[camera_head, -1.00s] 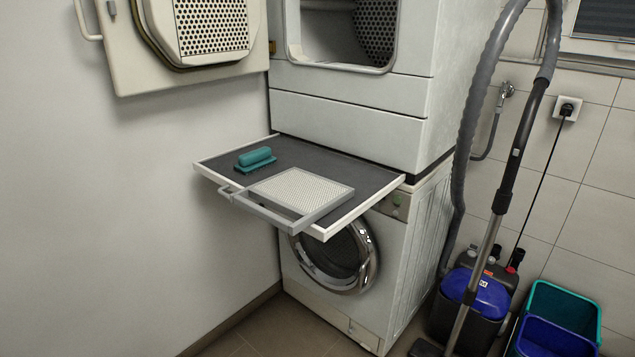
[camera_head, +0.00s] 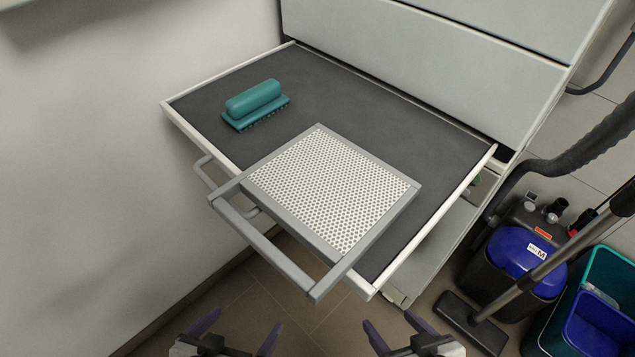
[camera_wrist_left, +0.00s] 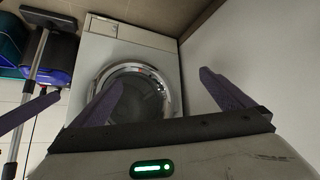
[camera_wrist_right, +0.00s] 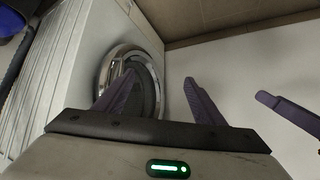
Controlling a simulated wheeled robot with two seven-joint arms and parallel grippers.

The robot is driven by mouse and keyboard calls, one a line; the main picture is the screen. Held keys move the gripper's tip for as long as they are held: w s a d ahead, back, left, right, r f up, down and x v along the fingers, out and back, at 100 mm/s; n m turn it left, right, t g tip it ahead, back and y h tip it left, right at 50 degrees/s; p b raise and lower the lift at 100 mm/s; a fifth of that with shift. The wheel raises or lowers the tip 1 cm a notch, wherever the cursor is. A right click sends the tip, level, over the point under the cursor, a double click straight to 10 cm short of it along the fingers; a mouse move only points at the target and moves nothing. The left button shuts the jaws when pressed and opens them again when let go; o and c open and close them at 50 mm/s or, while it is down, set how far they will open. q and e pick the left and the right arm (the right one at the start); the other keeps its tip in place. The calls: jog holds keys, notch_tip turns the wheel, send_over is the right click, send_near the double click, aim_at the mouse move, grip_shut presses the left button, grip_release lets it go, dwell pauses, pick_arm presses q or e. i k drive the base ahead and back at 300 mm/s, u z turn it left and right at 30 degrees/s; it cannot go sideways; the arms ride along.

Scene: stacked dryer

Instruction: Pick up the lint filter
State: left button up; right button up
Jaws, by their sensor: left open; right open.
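The lint filter (camera_head: 331,188) is a flat grey frame with a white perforated mesh. It lies on the dark pull-out shelf, and its grey handle (camera_head: 268,250) sticks out past the shelf's front edge. My left gripper (camera_head: 236,333) is open and empty at the bottom of the head view, below and in front of the handle. My right gripper (camera_head: 393,329) is open and empty to its right, in front of the shelf. Both grippers are apart from the filter. In the left wrist view the left fingers (camera_wrist_left: 165,95) are spread. In the right wrist view the right fingers (camera_wrist_right: 158,95) are spread.
A teal brush (camera_head: 254,104) lies on the shelf (camera_head: 390,130) behind the filter. A shelf handle (camera_head: 203,172) protrudes at the front. The dryer (camera_head: 470,60) rises behind and a wall (camera_head: 90,150) stands left. A vacuum cleaner (camera_head: 515,262) and bins (camera_head: 600,310) are at right.

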aim_at(335, 197)
jog(key=k, duration=1.05)
jog(key=z, duration=0.5)
